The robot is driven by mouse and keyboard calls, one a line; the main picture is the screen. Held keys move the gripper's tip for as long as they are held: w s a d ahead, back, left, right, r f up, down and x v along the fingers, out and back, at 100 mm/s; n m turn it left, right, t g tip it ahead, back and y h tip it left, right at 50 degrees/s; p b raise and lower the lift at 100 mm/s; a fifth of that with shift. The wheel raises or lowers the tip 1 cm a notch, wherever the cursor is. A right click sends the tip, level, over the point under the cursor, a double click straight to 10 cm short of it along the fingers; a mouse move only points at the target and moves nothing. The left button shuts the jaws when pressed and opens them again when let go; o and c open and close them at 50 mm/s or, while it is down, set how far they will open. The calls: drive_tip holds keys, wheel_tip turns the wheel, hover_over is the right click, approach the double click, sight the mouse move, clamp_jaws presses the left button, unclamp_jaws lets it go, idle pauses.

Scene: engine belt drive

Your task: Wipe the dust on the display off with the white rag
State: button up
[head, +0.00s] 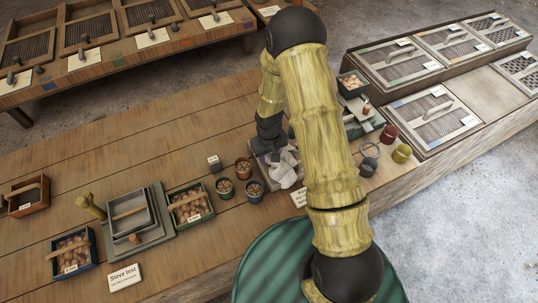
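The white rag (286,170) is a crumpled cloth on the wooden table, just left of my arm and partly covered by it. My gripper (266,150) points down right above the rag's upper left side, over a grey object (256,171). The fingertips are small and dark here, and I cannot tell whether they are open, or whether they touch the rag. I cannot make out a display or any dust on it; my arm hides part of this area.
A sieve stand (130,215) and trays are farther left. Lidded boxes (433,118) fill the right side.

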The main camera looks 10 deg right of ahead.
drive_tip(key=o, duration=0.7)
drive_tip(key=shift+f, duration=0.1)
drive_tip(key=shift+f+b, duration=0.7)
drive_tip(key=shift+f, duration=0.15)
clamp_jaws()
